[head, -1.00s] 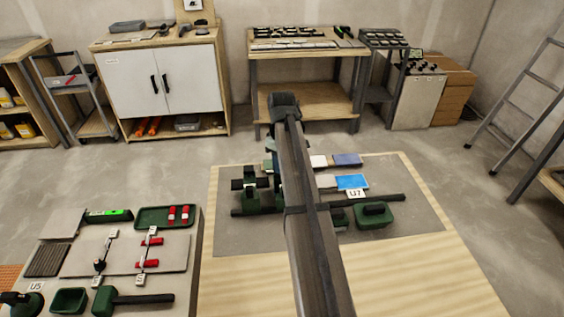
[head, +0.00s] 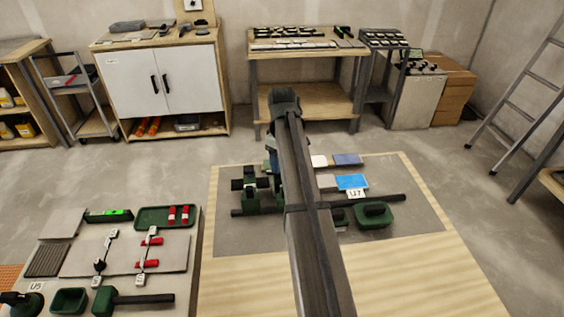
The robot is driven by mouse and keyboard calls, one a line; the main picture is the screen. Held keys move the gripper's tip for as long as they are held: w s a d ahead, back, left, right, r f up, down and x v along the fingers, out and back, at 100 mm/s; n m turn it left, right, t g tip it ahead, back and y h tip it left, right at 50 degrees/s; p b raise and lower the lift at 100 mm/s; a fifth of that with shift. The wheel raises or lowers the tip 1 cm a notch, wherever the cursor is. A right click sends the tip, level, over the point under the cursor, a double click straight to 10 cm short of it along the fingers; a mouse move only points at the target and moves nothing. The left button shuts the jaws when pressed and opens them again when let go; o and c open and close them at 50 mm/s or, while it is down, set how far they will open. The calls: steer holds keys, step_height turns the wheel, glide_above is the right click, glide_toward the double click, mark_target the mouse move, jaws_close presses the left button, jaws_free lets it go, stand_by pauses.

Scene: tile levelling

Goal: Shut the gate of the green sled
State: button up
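A dark green assembly with black parts (head: 250,190), which looks like the green sled, is on the grey mat (head: 240,238), left of my arm. It is at the left end of a long dark bar. Its gate cannot be made out at this size, so I cannot tell whether it is open or shut. My arm crosses the middle of the view and covers part of the mat. My gripper is hidden behind it, so its fingers and any contact with the sled do not show.
The mat's right part is clear.

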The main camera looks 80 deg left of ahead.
step_height(320, 180, up, 13)
stand_by(0.4)
steer(key=shift+f, duration=0.15)
stand_by(0.4)
